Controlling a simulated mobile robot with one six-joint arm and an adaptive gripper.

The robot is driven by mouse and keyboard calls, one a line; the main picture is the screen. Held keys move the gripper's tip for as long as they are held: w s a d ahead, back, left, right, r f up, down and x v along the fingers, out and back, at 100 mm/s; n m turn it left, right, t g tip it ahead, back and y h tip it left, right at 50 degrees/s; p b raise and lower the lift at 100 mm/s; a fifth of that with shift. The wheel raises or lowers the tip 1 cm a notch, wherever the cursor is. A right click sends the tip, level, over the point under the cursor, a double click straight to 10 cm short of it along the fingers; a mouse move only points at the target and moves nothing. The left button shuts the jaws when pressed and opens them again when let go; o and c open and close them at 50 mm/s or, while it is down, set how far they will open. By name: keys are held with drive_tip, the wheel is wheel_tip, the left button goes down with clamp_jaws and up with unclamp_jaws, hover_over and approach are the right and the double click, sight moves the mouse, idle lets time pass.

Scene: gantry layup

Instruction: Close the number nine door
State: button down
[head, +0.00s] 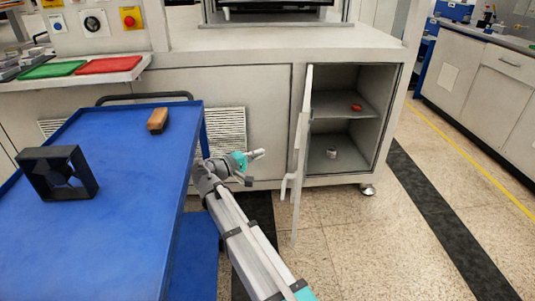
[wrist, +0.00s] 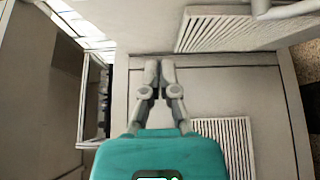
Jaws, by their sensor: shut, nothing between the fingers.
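A pale cabinet door (head: 299,150) stands swung open in the head view, seen nearly edge-on, with a long handle along its face. No number can be read on it. Right of it, the open cabinet (head: 343,118) shows two levels. My gripper (head: 262,153) is left of the door, low in front of the closed cabinet front, and apart from the door. In the wrist view my gripper (wrist: 159,64) has its two fingers together and empty, in front of a pale panel. I cannot tell whether the open door shows in the wrist view.
A red object (head: 356,107) lies on the cabinet shelf, and a small metallic part (head: 331,153) below. A blue cart (head: 120,215) with a black frame (head: 58,172) and brown block (head: 157,120) stands left. Speckled floor (head: 365,235) right of the door is clear.

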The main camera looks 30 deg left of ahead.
sight(300, 156)
drive_tip(key=s+d+x, duration=0.1)
drive_tip(key=d+x, duration=0.1)
drive_tip(key=x, duration=0.9)
drive_tip(key=shift+d, duration=0.4)
drive_tip(key=shift+w, duration=0.15)
